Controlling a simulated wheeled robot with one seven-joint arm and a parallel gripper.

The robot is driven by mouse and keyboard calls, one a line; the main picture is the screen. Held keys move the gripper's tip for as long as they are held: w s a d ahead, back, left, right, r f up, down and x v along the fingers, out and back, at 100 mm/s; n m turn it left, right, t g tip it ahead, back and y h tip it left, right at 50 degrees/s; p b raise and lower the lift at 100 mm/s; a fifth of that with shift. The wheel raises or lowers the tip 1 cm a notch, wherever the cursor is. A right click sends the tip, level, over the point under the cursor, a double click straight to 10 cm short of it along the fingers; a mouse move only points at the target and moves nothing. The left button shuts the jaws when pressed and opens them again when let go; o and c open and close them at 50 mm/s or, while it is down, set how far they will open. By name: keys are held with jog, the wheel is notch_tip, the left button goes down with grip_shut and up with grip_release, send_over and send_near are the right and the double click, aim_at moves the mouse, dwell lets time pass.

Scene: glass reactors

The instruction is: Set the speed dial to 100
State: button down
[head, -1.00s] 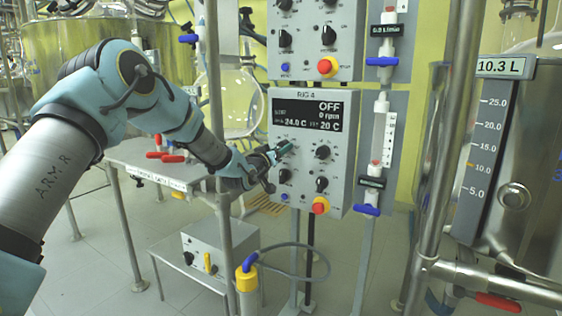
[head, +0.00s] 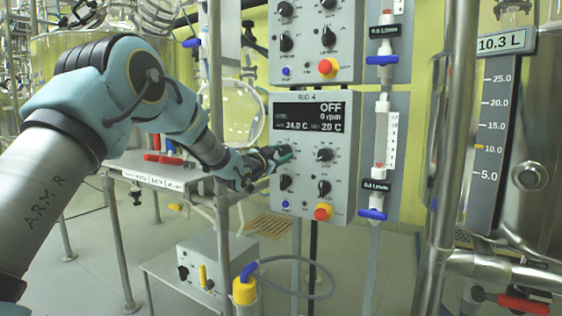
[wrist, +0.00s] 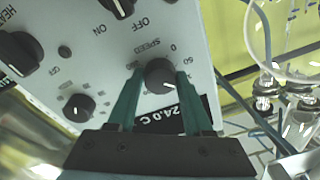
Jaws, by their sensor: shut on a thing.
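The speed dial (wrist: 160,76) is a round black knob on the grey RIG 4 control box (head: 345,188). In the wrist view the word SPEED and the figures 0 and 50 show beside it. My gripper (wrist: 158,82) has its two green fingers on either side of the knob, shut on it. In the head view my gripper (head: 280,157) is at the upper left knob, just under the display (head: 311,117), and hides most of that knob. The display reads OFF, 0 rpm, 24.0 C and 20 C. I cannot tell the dial's exact setting.
A metal post (head: 217,110) stands beside my forearm. A flow meter (head: 381,150) hangs to the right.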

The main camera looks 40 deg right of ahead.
jog(key=shift+m+b, duration=0.3)
jog(key=shift+m, duration=0.3)
jog(key=shift+c, duration=1.5)
grip_release()
jog(key=r+v, duration=0.1)
jog(key=v, duration=0.9)
jog(key=shift+a+f, duration=0.4)
jog(key=shift+f, duration=0.1)
jog(key=shift+s, duration=0.15)
